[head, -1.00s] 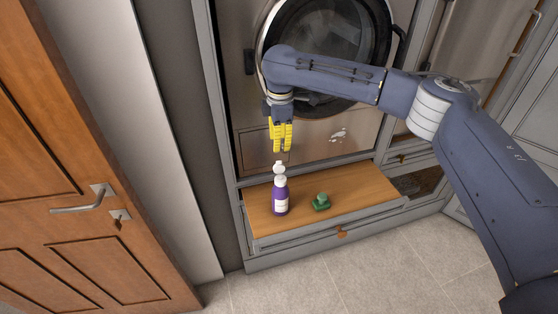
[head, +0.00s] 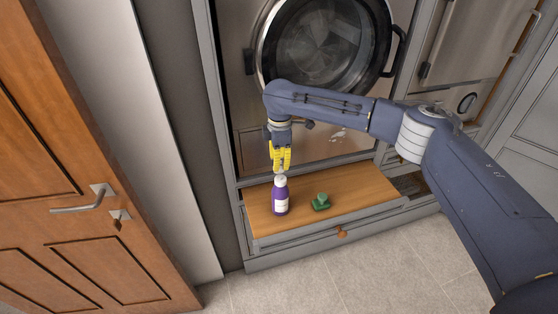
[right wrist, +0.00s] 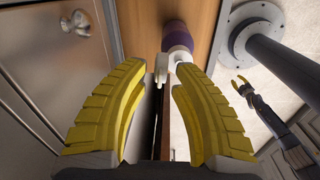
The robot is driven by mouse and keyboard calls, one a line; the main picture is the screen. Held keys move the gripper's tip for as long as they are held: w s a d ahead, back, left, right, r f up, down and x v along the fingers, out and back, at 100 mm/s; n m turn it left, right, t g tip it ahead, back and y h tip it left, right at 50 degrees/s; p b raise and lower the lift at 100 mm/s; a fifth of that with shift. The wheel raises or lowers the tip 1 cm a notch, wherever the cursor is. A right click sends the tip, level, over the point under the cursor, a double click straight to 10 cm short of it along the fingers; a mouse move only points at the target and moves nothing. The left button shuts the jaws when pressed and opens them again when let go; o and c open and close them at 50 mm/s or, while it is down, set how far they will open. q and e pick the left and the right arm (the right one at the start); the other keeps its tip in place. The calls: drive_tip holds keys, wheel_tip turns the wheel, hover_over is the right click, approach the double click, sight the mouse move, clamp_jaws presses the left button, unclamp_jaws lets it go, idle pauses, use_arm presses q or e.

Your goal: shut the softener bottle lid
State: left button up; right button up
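The softener bottle (head: 280,197), purple with a white label and white top, stands upright on the wooden bench. Its small white lid (right wrist: 160,68) stands up open beside the bottle's white neck (right wrist: 182,58) in the right wrist view. My right gripper (head: 280,170), with yellow fingers, points down just above the bottle top and partly hides the lid in the head view. In the right wrist view its fingers (right wrist: 160,66) are apart, with the lid between or just beyond their tips; contact cannot be told. My left gripper (right wrist: 238,84) is small in that view, away from the bottle, its fingers seemingly apart.
A green object (head: 321,202) sits on the bench (head: 355,190) right of the bottle. The washing machine (head: 325,50) stands behind. A wooden door (head: 90,180) is at the left. The bench's right part is clear.

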sight(279, 172)
clamp_jaws()
drive_tip(key=shift+s, duration=0.1)
idle(0.3)
drive_tip(key=t, duration=0.1)
drive_tip(key=s+t, duration=0.2)
drive_tip(key=shift+d+f+t+y, duration=0.15)
drive_tip(key=shift+d+t+y, duration=0.1)
drive_tip(key=shift+t+y, duration=0.15)
drive_tip(key=s+t, duration=0.1)
drive_tip(key=t, duration=0.1)
drive_tip(key=f+t, duration=0.1)
drive_tip(key=shift+s+d+t+y, duration=0.1)
drive_tip(key=shift+s+t+y, duration=0.25)
drive_tip(key=shift+t+y, duration=0.05)
drive_tip(key=shift+s+d+f+t+y, duration=0.1)
drive_tip(key=shift+s+f+t+y, duration=0.35)
drive_tip(key=shift+t, duration=1.05)
drive_tip(key=shift+s+d+f+t+y, duration=0.1)
drive_tip(key=shift+s+f+t, duration=0.2)
drive_tip(key=shift+f+t, duration=0.8)
drive_tip(key=shift+s+d+f+t+y, duration=0.1)
drive_tip(key=shift+s+f+t+y, duration=0.2)
drive_tip(key=shift+t, duration=1.9)
